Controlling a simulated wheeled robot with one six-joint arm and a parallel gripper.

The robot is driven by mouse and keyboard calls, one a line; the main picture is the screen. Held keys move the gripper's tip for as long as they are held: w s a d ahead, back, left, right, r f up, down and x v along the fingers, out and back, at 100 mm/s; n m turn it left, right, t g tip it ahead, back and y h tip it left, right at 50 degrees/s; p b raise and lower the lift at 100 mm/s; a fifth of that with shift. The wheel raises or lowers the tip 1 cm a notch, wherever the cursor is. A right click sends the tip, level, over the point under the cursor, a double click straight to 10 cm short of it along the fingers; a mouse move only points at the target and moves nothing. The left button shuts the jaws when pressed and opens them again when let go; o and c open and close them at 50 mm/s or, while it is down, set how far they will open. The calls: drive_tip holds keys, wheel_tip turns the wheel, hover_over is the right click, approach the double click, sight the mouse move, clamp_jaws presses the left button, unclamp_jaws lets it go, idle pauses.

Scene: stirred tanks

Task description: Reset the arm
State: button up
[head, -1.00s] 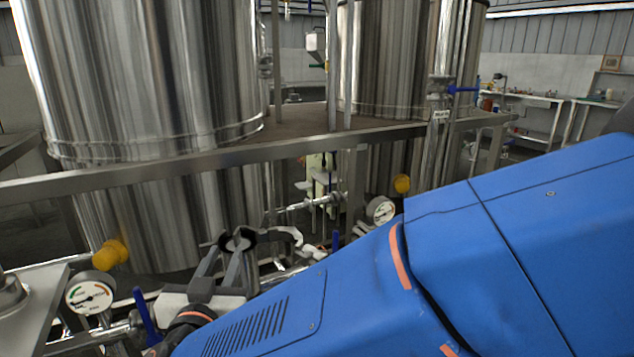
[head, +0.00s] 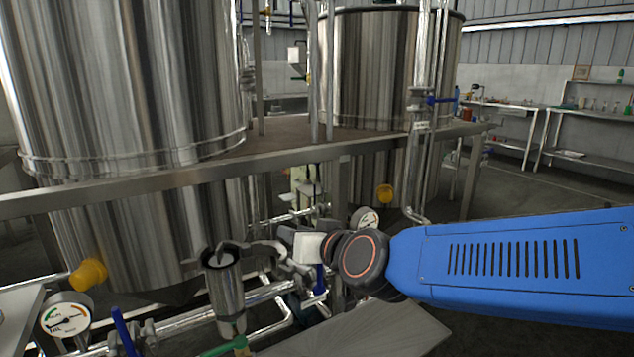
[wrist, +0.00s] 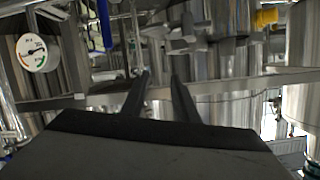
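My gripper (wrist: 159,84) shows in the wrist view as two dark fingers standing apart with nothing between them. In the head view my blue arm reaches in from the right edge. My gripper's pale body (head: 309,245) is near the middle of that view, pointing away towards the pipework between the tanks; its fingertips are mostly hidden there. A steel cylinder (head: 226,290) with an open top and a curved clamp stands left of my gripper, apart from it.
Two large steel tanks (head: 125,85) (head: 375,70) stand behind a metal rail (head: 150,180). Pipes, blue valve handles and dial gauges (head: 65,318) (head: 366,220) crowd the space below. A lab bench (head: 510,108) is at the far right, with open floor before it.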

drive_tip(key=s+d+f+m+g+h, duration=0.1)
drive_tip(key=s+d+f+g+h, duration=0.1)
drive_tip(key=s+d+f, duration=0.2)
drive_tip(key=s+d+f+m+g+h, duration=0.1)
drive_tip(key=s+d+f+g+h, duration=0.2)
drive_tip(key=s+d, duration=0.7)
drive_tip(key=s+d+f+m+g+h, duration=0.1)
drive_tip(key=s+d+f, duration=0.6)
drive_tip(key=d, duration=1.2)
drive_tip(key=shift+s+d+f+g+h, duration=0.15)
drive_tip(key=shift+s+f+g+h, duration=0.1)
drive_tip(key=shift+g+h, duration=0.65)
